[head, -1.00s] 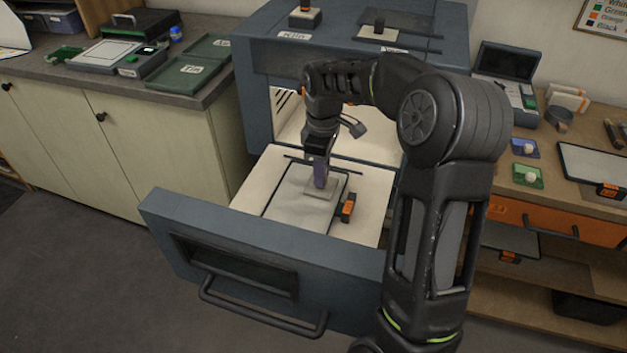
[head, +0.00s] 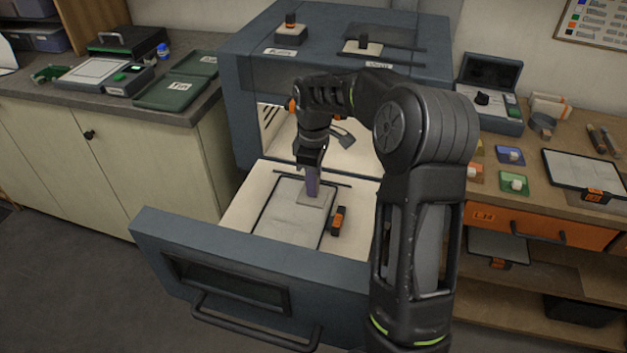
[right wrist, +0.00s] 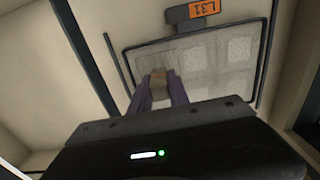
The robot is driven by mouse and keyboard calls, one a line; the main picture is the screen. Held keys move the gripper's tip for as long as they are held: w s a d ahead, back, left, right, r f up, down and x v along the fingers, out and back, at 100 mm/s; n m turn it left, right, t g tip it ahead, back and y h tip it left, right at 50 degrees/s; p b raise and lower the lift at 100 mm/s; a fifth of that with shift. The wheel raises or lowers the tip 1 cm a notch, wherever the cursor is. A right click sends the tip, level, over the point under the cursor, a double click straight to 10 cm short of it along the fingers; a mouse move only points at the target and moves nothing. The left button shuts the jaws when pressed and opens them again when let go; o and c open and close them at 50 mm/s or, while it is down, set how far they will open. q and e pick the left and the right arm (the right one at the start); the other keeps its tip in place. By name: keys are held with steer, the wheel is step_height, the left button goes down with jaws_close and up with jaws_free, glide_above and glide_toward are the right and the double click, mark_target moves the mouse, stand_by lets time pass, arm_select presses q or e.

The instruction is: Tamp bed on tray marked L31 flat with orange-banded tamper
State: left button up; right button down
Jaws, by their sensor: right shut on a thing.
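The tray (head: 268,226) lies in the pulled-out drawer, and its orange tag (right wrist: 204,9) reads L31 in the right wrist view. Its pale grey bed (right wrist: 215,62) shows several lighter square patches. My right gripper (head: 312,190) points down over the tray's far right part. Its purple fingers are shut on a tamper (right wrist: 160,84), whose tan-brown handle shows between them. The tamper's square pale foot (head: 314,200) appears at the bed; I cannot tell whether it presses on it. Any band on the handle is hidden. My left gripper is out of view.
The blue-grey drawer front (head: 225,270) stands ahead of the tray. On the cabinet top are a block with an upright handle (head: 290,30) and a pale pad (head: 362,48). Another tray (head: 580,168) lies on the right bench. The tray's orange tag sits close right of my gripper.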

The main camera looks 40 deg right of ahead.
steer(key=shift+f, duration=0.35)
stand_by(1.3)
steer(key=shift+r, duration=0.15)
steer(key=shift+r+p, duration=0.75)
steer(key=shift+r, duration=0.25)
steer(key=shift+s+a, duration=0.25)
steer(key=shift+a, duration=0.15)
steer(key=shift+s+a+b, duration=0.45)
steer(key=shift+s+a, duration=0.3)
steer(key=shift+a, duration=0.35)
steer(key=shift+s+a+b, duration=0.4)
steer(key=shift+s+a, duration=0.35)
steer(key=shift+a, duration=0.3)
steer(key=shift+f+b, duration=0.55)
steer(key=shift+f, duration=0.25)
